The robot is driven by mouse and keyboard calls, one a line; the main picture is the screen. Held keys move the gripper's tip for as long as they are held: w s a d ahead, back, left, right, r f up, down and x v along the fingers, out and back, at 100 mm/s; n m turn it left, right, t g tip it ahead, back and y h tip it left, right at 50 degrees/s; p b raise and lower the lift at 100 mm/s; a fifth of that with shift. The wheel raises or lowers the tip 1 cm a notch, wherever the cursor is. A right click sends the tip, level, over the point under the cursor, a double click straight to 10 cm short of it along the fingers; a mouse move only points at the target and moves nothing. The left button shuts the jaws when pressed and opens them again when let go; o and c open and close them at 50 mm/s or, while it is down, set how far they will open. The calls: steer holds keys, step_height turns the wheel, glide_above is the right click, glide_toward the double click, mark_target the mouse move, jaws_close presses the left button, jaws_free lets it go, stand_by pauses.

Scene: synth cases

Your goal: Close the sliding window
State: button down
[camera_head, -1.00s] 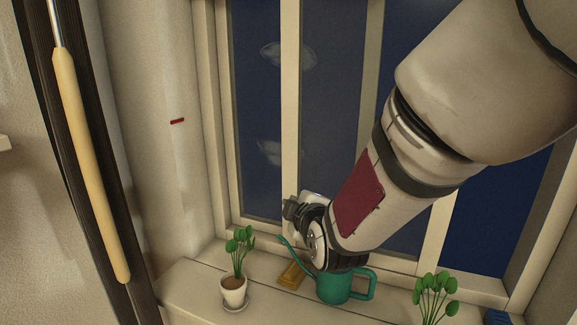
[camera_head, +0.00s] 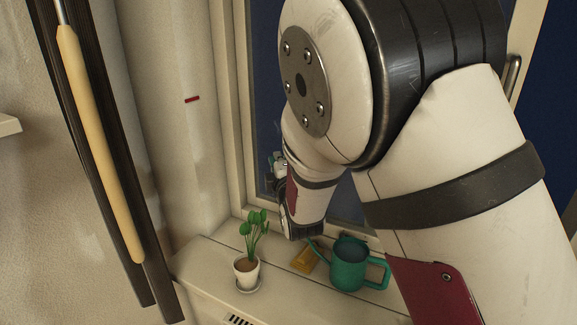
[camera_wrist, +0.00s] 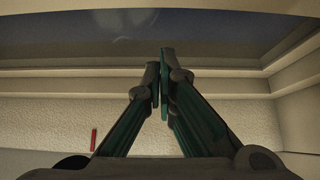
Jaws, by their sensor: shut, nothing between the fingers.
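The sliding window has cream frames (camera_head: 238,100) and dark panes (camera_head: 265,120). My arm covers most of its middle in the head view, so I cannot tell how far it stands open. A metal handle (camera_head: 513,75) shows on the upright right of my arm. My gripper (camera_head: 277,170) is at the lower left of the window, close to the glass, partly hidden by my arm. In the wrist view my gripper (camera_wrist: 161,60) is shut and empty, its fingertips in front of the dark pane (camera_wrist: 100,38) near a cream frame edge (camera_wrist: 60,72).
A dark curtain or panel with a tan pole (camera_head: 95,150) is at left. A red mark (camera_head: 192,99) is on the wall.

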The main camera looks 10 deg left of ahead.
steer(key=shift+w+d+p, duration=0.2)
steer(key=shift+d+p, duration=0.1)
steer(key=shift+d, duration=0.5)
steer(key=shift+w+d+p, duration=0.15)
steer(key=shift+d+p, duration=0.1)
steer(key=shift+d, duration=0.5)
steer(key=shift+d, duration=0.15)
